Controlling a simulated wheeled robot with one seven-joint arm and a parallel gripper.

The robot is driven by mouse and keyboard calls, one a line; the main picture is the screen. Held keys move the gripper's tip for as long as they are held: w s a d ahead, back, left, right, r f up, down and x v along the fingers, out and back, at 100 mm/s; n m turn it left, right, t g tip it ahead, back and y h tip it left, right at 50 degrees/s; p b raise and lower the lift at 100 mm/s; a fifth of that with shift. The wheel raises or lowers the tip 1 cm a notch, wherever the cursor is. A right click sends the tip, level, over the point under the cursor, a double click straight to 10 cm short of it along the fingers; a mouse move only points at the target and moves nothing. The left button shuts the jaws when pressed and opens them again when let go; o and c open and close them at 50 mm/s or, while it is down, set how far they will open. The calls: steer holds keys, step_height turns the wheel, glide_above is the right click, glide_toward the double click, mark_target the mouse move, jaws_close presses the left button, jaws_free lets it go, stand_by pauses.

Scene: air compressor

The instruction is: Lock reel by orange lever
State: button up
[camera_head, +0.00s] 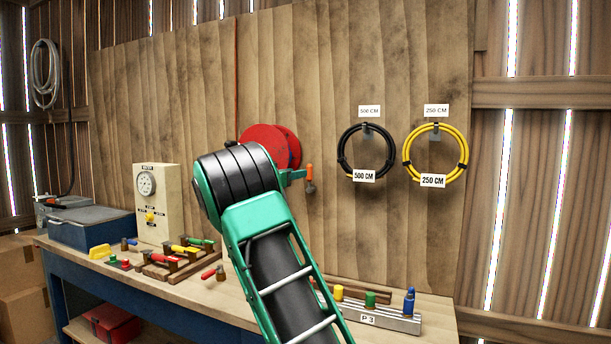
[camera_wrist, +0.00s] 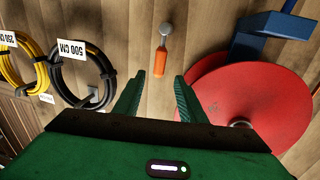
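The orange lever (camera_head: 309,171) hangs in front of the wooden wall, just right of the red reel (camera_head: 262,138); a grey ball end shows at its bottom. In the wrist view the orange lever (camera_wrist: 160,62) lies straight ahead of my gripper (camera_wrist: 158,84), beyond the fingertips and between their lines. The two green fingers are apart with nothing between them. The red reel (camera_wrist: 245,95) fills the right side of the wrist view, beside the right finger. In the head view my arm hides part of the reel and most of my gripper.
A black hose coil (camera_head: 343,148) and a yellow hose coil (camera_head: 407,150) hang on the wall to the right. The workbench (camera_head: 225,298) below holds a gauge box (camera_head: 157,205), small valves and a fitting block (camera_head: 375,318). A blue bracket (camera_wrist: 272,38) adjoins the reel.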

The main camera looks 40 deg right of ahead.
mark_target(309, 177)
steer(key=d, duration=0.3)
steer(key=w+d, duration=0.1)
steer(key=d, duration=0.5)
steer(key=shift+w+d, duration=0.3)
steer(key=shift+w, duration=0.1)
steer(key=shift+c, duration=0.2)
